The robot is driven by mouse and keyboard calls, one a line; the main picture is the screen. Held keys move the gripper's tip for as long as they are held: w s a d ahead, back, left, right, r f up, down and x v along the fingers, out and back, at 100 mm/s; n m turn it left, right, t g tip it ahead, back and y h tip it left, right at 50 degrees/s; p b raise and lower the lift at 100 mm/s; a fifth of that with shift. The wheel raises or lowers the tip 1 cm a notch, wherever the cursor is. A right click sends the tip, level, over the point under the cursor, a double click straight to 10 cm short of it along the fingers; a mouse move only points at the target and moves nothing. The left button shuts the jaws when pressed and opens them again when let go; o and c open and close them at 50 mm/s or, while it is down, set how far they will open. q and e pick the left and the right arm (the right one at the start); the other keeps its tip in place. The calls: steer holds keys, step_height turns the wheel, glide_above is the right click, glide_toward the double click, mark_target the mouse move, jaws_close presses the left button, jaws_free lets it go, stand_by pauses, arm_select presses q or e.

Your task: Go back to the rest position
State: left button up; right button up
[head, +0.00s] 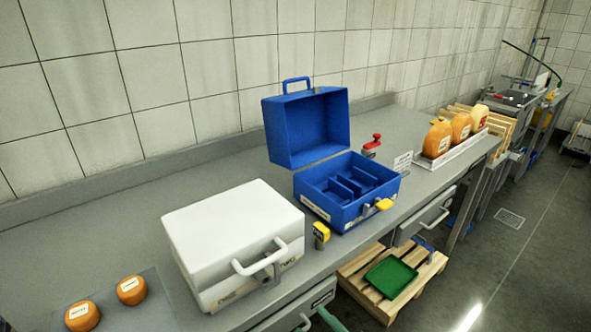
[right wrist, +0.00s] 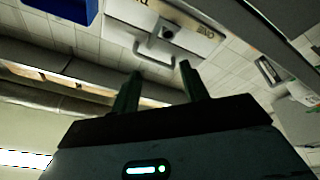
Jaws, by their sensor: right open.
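My right gripper (right wrist: 161,69) is open and empty in the right wrist view, with its two dark green fingers apart. In the head view only a small green part of it (head: 328,319) shows at the bottom edge, in front of the counter by the white case (head: 215,225). The white case is shut and stands on the counter. It shows upside down beyond the fingers in the right wrist view (right wrist: 185,22), with its handle apart from them. My left gripper is not in view.
An open blue case (head: 310,135) with dividers stands on the grey counter (head: 110,225). Two small orange cheese wheels (head: 82,316) lie at the lower left. Larger wheels (head: 438,138) stand in a white rack at right. A pallet (head: 365,300) with a green tray (head: 391,276) is below.

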steer(key=s+d+f+m+g+h, duration=0.1)
steer(key=s+d+f+m+h, duration=0.4)
steer(key=f, duration=0.2)
steer(key=s+d+f+m+g+h, duration=0.1)
steer(key=s+d+f+m+h, duration=0.45)
steer(key=f, duration=0.25)
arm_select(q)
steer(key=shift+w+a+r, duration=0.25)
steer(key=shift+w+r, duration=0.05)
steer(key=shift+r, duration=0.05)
arm_select(e)
steer(key=s+d+f+m+g+h, duration=0.1)
steer(key=s+d+f+m+g, duration=0.1)
steer(key=s, duration=0.4)
steer(key=s+d+f+m+g+h, duration=0.1)
steer(key=s+d+f+m+g, duration=0.1)
steer(key=s+f, duration=0.3)
steer(key=shift+s+d+f+g, duration=0.2)
steer(key=shift+s+d+g, duration=0.1)
steer(key=shift+s+d, duration=0.45)
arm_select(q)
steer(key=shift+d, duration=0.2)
arm_select(e)
steer(key=shift+w+d, duration=0.1)
steer(key=shift+w, duration=0.1)
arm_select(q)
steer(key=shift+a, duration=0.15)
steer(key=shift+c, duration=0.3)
